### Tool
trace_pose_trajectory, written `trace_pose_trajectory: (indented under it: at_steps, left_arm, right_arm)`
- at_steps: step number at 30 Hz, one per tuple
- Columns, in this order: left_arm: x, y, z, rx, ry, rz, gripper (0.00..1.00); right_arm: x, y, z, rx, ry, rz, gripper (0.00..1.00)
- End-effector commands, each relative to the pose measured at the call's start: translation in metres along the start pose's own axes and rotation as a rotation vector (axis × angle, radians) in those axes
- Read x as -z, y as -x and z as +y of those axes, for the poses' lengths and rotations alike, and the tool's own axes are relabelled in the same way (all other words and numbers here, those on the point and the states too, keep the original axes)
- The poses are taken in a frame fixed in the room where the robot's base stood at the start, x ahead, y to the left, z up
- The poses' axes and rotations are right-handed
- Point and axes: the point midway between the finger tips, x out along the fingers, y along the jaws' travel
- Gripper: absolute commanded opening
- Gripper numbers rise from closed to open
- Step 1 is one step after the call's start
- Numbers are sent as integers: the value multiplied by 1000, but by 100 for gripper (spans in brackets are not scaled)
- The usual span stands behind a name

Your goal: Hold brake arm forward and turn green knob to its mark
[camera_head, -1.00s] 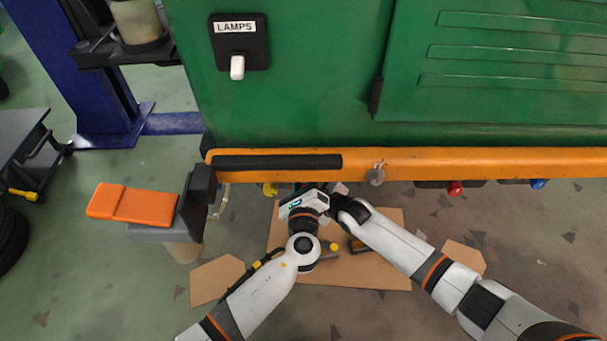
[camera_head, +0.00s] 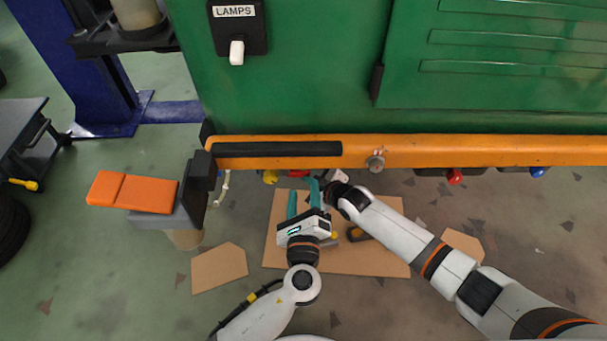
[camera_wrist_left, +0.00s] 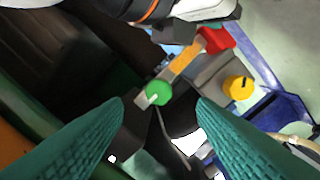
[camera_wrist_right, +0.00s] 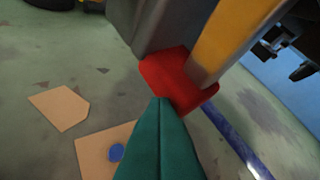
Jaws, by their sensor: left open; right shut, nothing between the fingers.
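The green knob (camera_wrist_left: 158,92) has a pale line on its face. It sits between my left fingertips in the left wrist view, ahead of them; contact is not visible. My left gripper (camera_head: 303,187) is open below the orange bumper. The brake arm is a yellow-orange bar (camera_wrist_left: 183,66) with a red end (camera_wrist_left: 218,40). In the right wrist view the red end (camera_wrist_right: 178,80) is just beyond the fingertips of my shut, empty right gripper (camera_wrist_right: 163,102). The tips overlap its lower edge; I cannot tell whether they touch. The knob's mark cannot be made out.
A yellow knob (camera_wrist_left: 238,88) stands right of the green one. The orange bumper (camera_head: 480,151) and green body (camera_head: 300,60) lie above my grippers. Cardboard (camera_head: 375,262) is on the floor below. An orange pad (camera_head: 132,191) is at the left.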

Motion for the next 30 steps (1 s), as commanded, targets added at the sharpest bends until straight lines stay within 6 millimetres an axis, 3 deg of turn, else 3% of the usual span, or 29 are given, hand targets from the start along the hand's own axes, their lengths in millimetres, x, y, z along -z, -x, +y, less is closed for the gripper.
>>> trace_pose_trajectory:
  at_steps: [3, 9, 20, 30]
  left_arm:
    - [0, 19, 0, 1, 0, -2, 52]
    - [0, 33, 0, 0, 0, -1, 52]
    - [2, 33, 2, 0, 0, 0, 52]
    - [20, 33, 20, 0, 0, 0, 52]
  right_arm:
    - [-2, 0, -3, 5, 1, -5, 0]
    - [-3, 0, -3, 5, 1, -6, 0]
    - [-4, 2, -2, 5, 0, -7, 0]
    - [-4, 21, 16, 4, -1, -5, 0]
